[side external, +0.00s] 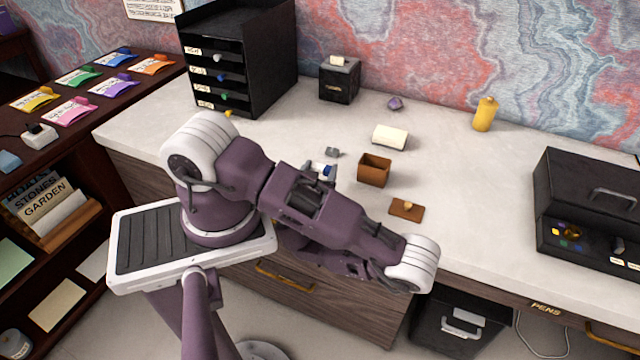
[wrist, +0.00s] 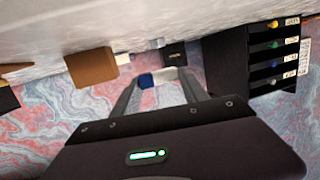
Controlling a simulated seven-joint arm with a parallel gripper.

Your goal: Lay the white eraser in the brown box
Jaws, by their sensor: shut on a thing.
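The white eraser, with a blue band, sits between my gripper's fingertips (wrist: 160,79) in the wrist view, where its white part (wrist: 167,74) shows. My gripper is shut on it. In the side view the eraser (side external: 325,168) shows just past my arm, which hides most of the gripper. The brown box (side external: 374,170) is open-topped and stands on the desk, to the right of the eraser and apart from it. The box also shows in the wrist view (wrist: 92,68), left of the fingers.
A brown lid with a knob (side external: 406,210) lies right of the box. A cream block (side external: 390,137) is behind the box, and a small grey item (side external: 333,152) is left of it. A black drawer unit (side external: 240,60) and a yellow bottle (side external: 485,114) stand farther back.

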